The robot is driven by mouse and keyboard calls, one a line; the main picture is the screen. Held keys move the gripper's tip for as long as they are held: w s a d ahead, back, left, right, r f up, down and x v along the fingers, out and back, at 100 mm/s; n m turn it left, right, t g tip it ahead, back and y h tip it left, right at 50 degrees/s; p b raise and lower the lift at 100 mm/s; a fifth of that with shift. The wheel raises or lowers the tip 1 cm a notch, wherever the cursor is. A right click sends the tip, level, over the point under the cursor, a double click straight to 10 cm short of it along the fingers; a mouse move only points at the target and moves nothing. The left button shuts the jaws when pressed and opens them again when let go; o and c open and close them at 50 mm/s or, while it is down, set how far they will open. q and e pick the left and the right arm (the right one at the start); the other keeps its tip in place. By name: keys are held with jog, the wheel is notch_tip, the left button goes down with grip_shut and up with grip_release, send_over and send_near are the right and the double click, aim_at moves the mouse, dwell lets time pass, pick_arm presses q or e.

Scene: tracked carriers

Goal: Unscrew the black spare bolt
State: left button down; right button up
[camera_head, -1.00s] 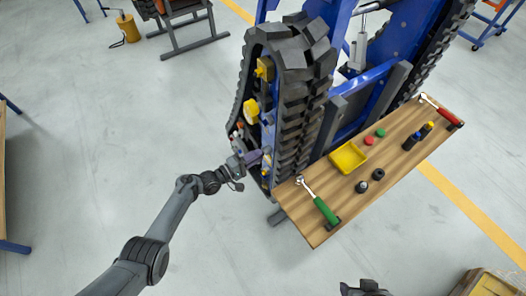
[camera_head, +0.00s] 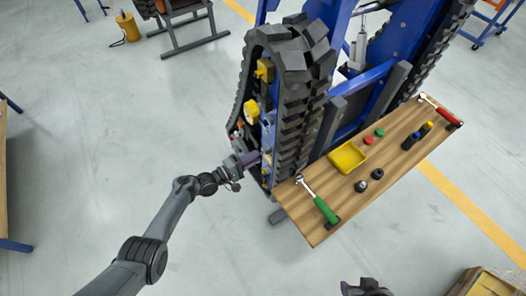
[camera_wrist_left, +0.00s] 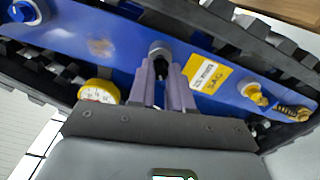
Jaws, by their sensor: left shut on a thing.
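The black spare bolt (camera_wrist_left: 159,47) sits on the blue side frame (camera_wrist_left: 95,42) of the track carrier, seen in the left wrist view. My left gripper (camera_wrist_left: 162,72) has its two purple fingers around the bolt, shut on it. In the head view my left gripper (camera_head: 252,158) reaches the lower side of the near track, and the bolt is hidden there. A dark part of my right arm's end (camera_head: 366,288) shows at the bottom edge; its fingers cannot be made out.
A yellow label (camera_wrist_left: 207,74), a yellow-rimmed dial (camera_wrist_left: 99,93) and a yellow fitting (camera_wrist_left: 254,93) flank the bolt. The rubber track (camera_head: 300,110) rises beside my gripper. A wooden shelf (camera_head: 320,235) holds a yellow tray (camera_head: 347,157), a green-handled wrench (camera_head: 325,208) and small parts.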

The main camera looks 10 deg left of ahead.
pick_arm(q)
jog(key=shift+p+v, duration=0.55)
jog(key=shift+v, duration=0.7)
jog(key=shift+s+a, duration=0.1)
jog(key=p+v, duration=0.1)
jog(key=v, duration=0.2)
jog(key=shift+s+a, duration=0.1)
jog(key=shift+s, duration=0.05)
jog(key=c, duration=1.6)
grip_release()
grip_shut()
